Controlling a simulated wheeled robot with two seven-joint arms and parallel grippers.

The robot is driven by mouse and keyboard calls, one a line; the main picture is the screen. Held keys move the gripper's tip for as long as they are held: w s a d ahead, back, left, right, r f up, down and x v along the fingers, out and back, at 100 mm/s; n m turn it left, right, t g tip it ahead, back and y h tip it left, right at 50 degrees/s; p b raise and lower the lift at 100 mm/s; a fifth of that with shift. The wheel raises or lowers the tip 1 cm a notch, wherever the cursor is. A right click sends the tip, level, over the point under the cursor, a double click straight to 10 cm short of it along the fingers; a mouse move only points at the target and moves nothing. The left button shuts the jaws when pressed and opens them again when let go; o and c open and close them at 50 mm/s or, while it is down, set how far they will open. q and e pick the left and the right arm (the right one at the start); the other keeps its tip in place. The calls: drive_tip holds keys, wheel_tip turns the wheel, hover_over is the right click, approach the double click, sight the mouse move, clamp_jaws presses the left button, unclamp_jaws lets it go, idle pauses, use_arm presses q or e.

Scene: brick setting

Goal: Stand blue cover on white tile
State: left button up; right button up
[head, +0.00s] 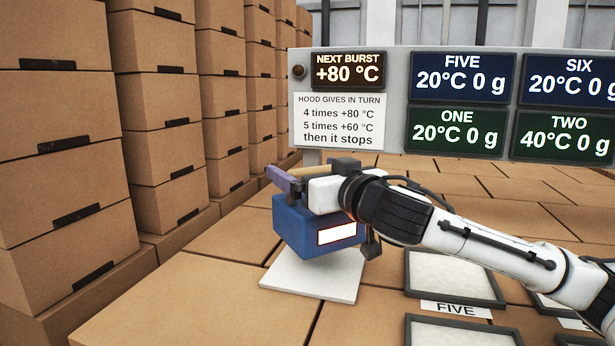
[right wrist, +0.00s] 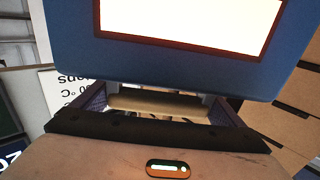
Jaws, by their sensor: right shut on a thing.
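The blue cover (head: 292,228) is a box with a glowing white window in a dark red frame. It is over the rear part of the white tile (head: 310,284), looking about upright; I cannot tell if it touches the tile. The tile lies flat on the carton top, its front part bare. My right gripper (head: 309,172) is above the cover, shut on its tan handle bar. In the right wrist view the bar (right wrist: 165,106) lies between the purple fingers, with the blue cover (right wrist: 190,68) just beyond. My left gripper is not in view.
A grey sign board (head: 397,75) with temperature panels stands behind. Dark-framed white pads (head: 455,275), one labelled FIVE, lie right of the tile. Stacked cartons (head: 60,130) wall off the left. The carton top (head: 180,300) left of the tile is clear.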

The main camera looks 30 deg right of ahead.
sight(338, 219)
drive_tip(key=shift+f+b, duration=0.3)
drive_tip(key=shift+f, duration=2.2)
drive_tip(key=o, duration=1.6)
drive_tip(key=shift+f, duration=0.5)
drive_tip(key=shift+o, duration=1)
drive_tip(key=shift+r, duration=0.1)
drive_tip(key=shift+s, duration=0.1)
drive_tip(key=s, duration=0.2)
drive_tip(key=s+b, duration=0.1)
drive_tip(key=s, duration=0.1)
drive_tip(key=s+b, duration=0.1)
drive_tip(key=s, duration=0.1)
drive_tip(key=shift+s+a, duration=0.15)
drive_tip(key=shift+a, duration=0.1)
drive_tip(key=shift+s, duration=0.55)
drive_tip(key=shift+a, duration=0.1)
